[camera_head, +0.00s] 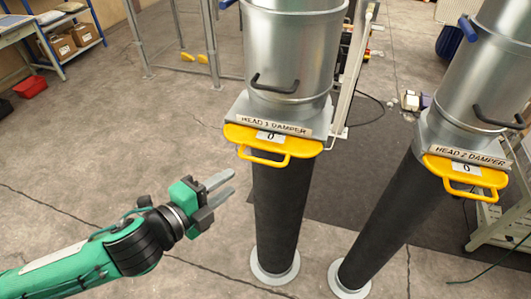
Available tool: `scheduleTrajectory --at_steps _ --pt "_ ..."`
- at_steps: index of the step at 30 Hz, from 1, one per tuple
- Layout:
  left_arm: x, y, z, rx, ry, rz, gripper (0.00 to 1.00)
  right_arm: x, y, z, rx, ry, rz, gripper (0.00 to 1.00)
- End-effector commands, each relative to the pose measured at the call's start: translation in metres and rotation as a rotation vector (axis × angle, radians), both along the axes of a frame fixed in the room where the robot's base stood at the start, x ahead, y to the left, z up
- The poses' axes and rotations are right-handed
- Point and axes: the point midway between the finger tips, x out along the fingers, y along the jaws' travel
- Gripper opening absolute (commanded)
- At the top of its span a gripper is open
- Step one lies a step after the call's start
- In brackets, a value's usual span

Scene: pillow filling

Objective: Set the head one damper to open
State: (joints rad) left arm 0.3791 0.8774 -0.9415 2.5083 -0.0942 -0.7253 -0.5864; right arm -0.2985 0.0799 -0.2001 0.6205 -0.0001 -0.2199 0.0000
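The head 1 damper is a yellow slide plate (235,134) with a loop handle at its front, set in a grey housing (240,108) under a metal cylinder. A sign reading HEAD 1 DAMPER (273,126) is above it, and a small white tag marked 0 (270,138) sits on the plate. My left gripper (233,181) is to the lower left of the handle, apart from it, with its fingers separated and nothing between them. My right gripper is not in view.
A matching head 2 damper (466,172) with its own yellow handle stands to the right. Black hoses (281,205) run from both housings down to round floor flanges (275,268). The floor on the left is mostly clear. A shelf with boxes (62,46) is at the far left.

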Motion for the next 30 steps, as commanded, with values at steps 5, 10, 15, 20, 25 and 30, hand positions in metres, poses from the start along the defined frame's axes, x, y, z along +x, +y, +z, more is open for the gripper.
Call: scheduleTrajectory --at_steps 5,10,15,20,25,30 --pt "0.008 -0.006 -0.007 -0.004 -0.004 0.003 0.32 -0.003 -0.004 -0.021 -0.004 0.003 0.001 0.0" --pt "0.015 -0.012 -0.009 -0.005 -0.003 0.001 0.32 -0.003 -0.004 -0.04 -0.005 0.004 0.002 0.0" --pt "0.026 -0.023 -0.009 -0.003 -0.002 -0.001 0.32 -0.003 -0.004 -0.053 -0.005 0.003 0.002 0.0" --pt "0.049 -0.042 -0.009 -0.003 0.003 0.0 0.32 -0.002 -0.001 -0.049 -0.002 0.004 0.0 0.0" --pt "0.074 -0.064 -0.015 -0.002 0.003 0.001 0.32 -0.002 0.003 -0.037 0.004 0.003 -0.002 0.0" --pt "0.091 -0.079 -0.02 -0.001 0.001 0.0 0.32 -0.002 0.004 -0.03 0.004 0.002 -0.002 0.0"
